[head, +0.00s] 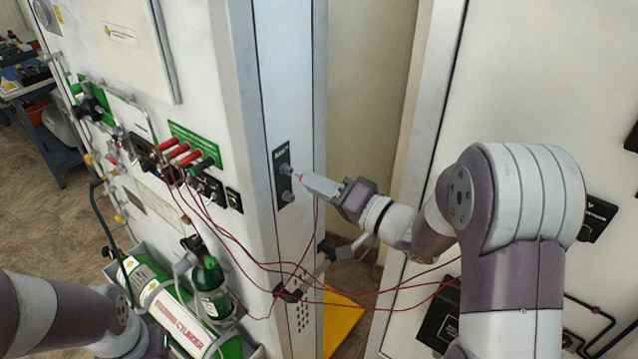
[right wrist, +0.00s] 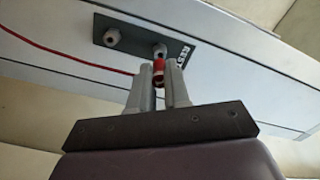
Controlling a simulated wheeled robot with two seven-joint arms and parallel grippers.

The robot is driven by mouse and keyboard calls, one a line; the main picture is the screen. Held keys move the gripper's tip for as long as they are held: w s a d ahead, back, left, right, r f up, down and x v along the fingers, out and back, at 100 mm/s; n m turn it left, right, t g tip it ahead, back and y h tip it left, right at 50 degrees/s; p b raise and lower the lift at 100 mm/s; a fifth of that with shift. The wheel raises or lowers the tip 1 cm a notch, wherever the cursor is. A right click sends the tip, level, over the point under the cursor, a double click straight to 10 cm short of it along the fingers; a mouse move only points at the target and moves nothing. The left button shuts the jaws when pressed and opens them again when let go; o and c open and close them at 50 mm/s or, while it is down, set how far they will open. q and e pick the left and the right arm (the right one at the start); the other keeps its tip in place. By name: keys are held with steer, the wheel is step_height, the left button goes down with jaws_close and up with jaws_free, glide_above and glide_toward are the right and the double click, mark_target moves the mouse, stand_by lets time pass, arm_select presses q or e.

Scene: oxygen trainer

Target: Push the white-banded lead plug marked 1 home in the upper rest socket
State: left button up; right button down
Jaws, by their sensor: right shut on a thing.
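The dark rest plate (head: 282,178) is on the narrow grey column face, with an upper socket (head: 286,169) and a lower socket (head: 287,196). My right gripper (head: 304,177) is shut on a red lead plug (right wrist: 159,72), which points at the upper socket. In the right wrist view the plug's front end meets the upper socket (right wrist: 161,50), beside the plate's label. I cannot tell how deep it sits. The lower socket (right wrist: 112,37) looks empty. The plug's white band and number are not readable. My left arm shows at the lower left, its fingers out of view.
Several red plugs (head: 180,152) sit on the panel to the left. Thin red leads (head: 250,262) hang across the front of the column.

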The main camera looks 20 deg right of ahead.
stand_by(0.5)
steer(key=shift+p, duration=0.3)
stand_by(0.4)
steer(key=shift+p+x, duration=0.35)
steer(key=shift+x, duration=0.95)
stand_by(0.5)
steer(key=c, duration=1)
jaws_free()
